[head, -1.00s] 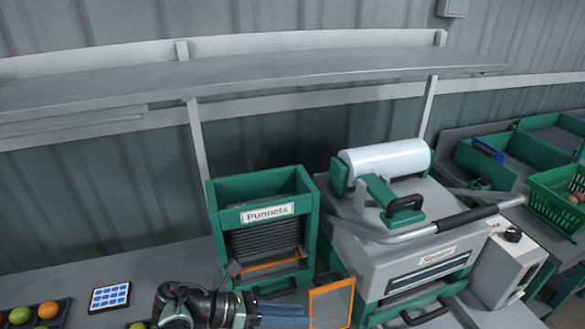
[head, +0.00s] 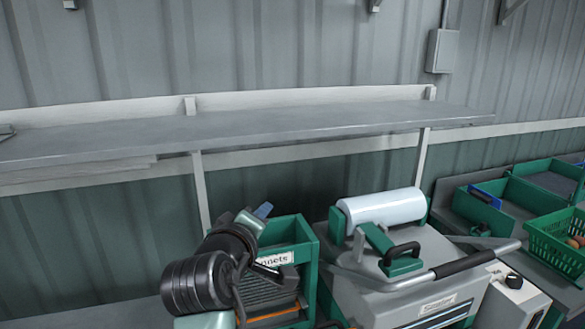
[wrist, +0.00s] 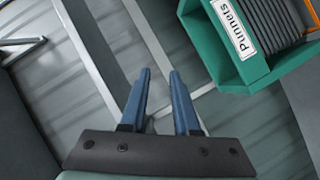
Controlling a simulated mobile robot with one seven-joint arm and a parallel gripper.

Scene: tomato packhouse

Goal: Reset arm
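My gripper (head: 262,210) is raised in the head view, in front of the left part of the green punnet dispenser (head: 303,238). In the wrist view my gripper (wrist: 160,75) shows two blue fingers with a clear gap and nothing between them. The dispenser, with its "Punnets" label, stands at the upper right of the wrist view (wrist: 222,62), apart from the fingers. My arm hides part of the dispenser and its label in the head view.
A grey shelf (head: 270,122) runs along the wall above my arm. The sealer (head: 400,290) with its white film roll (head: 382,207) stands to the right. Farther right are green crates, one a basket (head: 560,240). The wall between shelf and bench is clear on the left.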

